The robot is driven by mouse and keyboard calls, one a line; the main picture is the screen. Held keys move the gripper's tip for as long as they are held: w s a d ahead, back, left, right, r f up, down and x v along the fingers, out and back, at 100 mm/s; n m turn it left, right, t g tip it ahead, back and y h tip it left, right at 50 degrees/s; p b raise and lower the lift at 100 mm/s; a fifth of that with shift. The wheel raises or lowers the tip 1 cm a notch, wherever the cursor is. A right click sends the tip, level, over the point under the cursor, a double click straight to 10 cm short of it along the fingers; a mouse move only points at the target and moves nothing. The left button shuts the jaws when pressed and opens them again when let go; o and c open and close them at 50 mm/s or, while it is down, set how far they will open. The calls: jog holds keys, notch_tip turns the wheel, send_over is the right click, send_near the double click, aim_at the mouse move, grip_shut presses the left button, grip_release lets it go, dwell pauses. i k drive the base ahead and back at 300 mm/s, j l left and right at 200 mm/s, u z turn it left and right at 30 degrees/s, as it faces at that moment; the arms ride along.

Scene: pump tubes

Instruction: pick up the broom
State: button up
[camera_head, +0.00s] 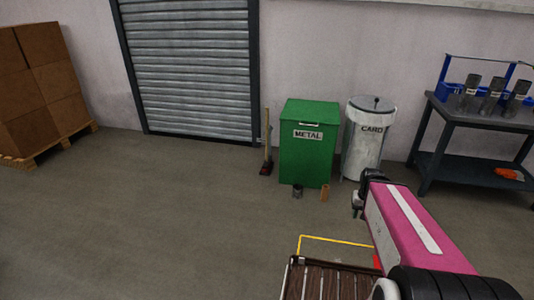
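The broom (267,142) stands upright by the wall, just left of the green METAL bin. Its thin wooden handle rises to about the bin's top, and its dark, reddish head rests on the floor. My pink arm reaches in from the lower right. Small dark parts at its far end (360,195) show in front of the bins, well to the right of the broom. I cannot make out fingertips there or anything held.
The green METAL bin (309,150) and white CARD bin (363,140) stand along the wall. A workbench (485,120) is right; stacked boxes (40,85) are left. The floor left of the broom is clear.

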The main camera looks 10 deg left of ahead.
aim_at(268, 161)
jog(key=z, duration=0.95)
jog(key=k+l, duration=0.9)
jog(key=k, duration=0.2)
jog(key=i+j, duration=0.2)
jog(key=j, duration=0.3)
jog(key=i+j+u, duration=0.1)
jog(key=j, duration=0.4)
jog(key=i+j, duration=0.25)
jog(key=j, duration=0.25)
jog(key=i+j+u, duration=0.1)
jog(key=j, duration=0.4)
jog(key=i+j, duration=0.3)
jog(key=j, duration=0.15)
jog(key=i+j+u, duration=0.1)
jog(key=i+j, duration=0.15)
jog(key=j, duration=0.25)
jog(key=i+j, duration=0.2)
jog(key=j, duration=0.25)
jog(key=i+j+u, duration=0.1)
jog(key=i+j, duration=0.15)
jog(key=j, duration=0.2)
jog(key=i+j, duration=0.65)
jog(key=j, duration=0.1)
